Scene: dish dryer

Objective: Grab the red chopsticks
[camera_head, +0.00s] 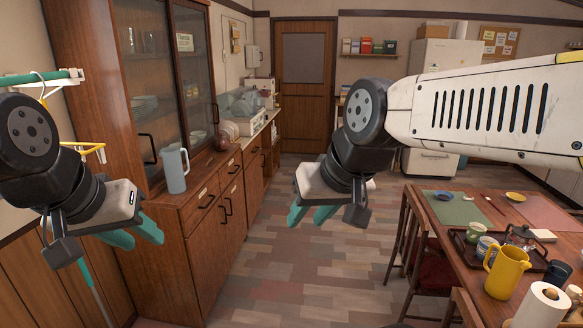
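Thin, dark reddish sticks that may be the red chopsticks (495,205) lie on the dining table between the two placemats; they are too small to tell for sure. My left gripper (146,242) hangs at the left, in front of the wooden cabinet, with its teal fingers apart and nothing between them. My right gripper (306,222) is over the open floor left of the dining table, its teal fingers apart and empty. Both are well away from the sticks.
The dining table (478,262) at right holds a yellow pitcher (507,272), cups, a teapot and a paper roll (541,308). Chairs (432,262) stand along its left side. A blue-grey jug (174,169) is on the cabinet (205,205). The middle floor (290,270) is clear.

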